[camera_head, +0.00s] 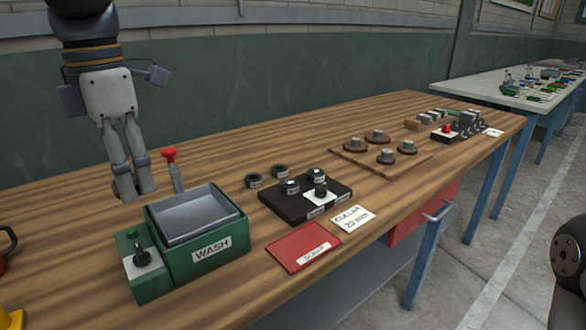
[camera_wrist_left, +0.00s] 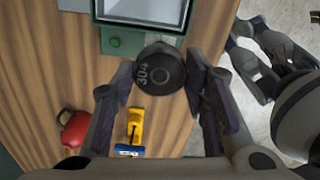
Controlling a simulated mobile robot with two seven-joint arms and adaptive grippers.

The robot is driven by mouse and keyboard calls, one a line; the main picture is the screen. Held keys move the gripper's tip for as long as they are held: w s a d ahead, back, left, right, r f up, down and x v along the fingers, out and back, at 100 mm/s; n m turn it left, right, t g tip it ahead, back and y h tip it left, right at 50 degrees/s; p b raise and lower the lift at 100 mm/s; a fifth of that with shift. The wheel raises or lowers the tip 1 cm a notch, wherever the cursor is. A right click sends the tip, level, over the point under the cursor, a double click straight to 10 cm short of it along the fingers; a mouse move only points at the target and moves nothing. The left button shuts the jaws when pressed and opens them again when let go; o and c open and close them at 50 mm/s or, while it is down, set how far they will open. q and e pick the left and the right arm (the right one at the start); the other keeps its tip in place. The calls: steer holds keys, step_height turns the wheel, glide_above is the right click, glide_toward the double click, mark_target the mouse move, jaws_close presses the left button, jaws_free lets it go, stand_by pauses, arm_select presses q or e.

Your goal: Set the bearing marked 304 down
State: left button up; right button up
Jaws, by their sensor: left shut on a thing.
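The bearing marked 304 (camera_wrist_left: 160,72) is a dark round piece between the fingers of my left gripper in the left wrist view, its number facing the camera. My left gripper (camera_head: 136,192) is shut on it. Whether the bearing touches the bench is unclear. Part of what looks like my right gripper (camera_wrist_left: 250,55) shows at the right of the left wrist view.
A red-knobbed lever (camera_head: 172,168) stands behind the wash station. A black block (camera_head: 300,207) with dark rings, a red mat (camera_head: 300,246) and a collar card (camera_head: 352,218) lie to its right. A red rounded object (camera_wrist_left: 74,128) and a yellow-blue item (camera_wrist_left: 134,130) lie near my left gripper.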

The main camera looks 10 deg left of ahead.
arm_select(q)
glide_above(194, 219)
steer(key=f, duration=0.7)
steer(key=shift+s+a, duration=0.15)
steer(key=shift+s, duration=0.2)
steer(key=shift+w+d+f, duration=0.1)
steer(key=shift+w+f, duration=0.1)
steer(key=shift+f, duration=0.85)
steer(key=shift+w+d+f, duration=0.1)
steer(key=shift+w+f, duration=0.05)
steer(key=shift+f, duration=0.9)
steer(key=o, duration=1.3)
step_height(194, 219, up, 12)
steer(key=shift+r+b, duration=0.15)
steer(key=shift+b, duration=0.2)
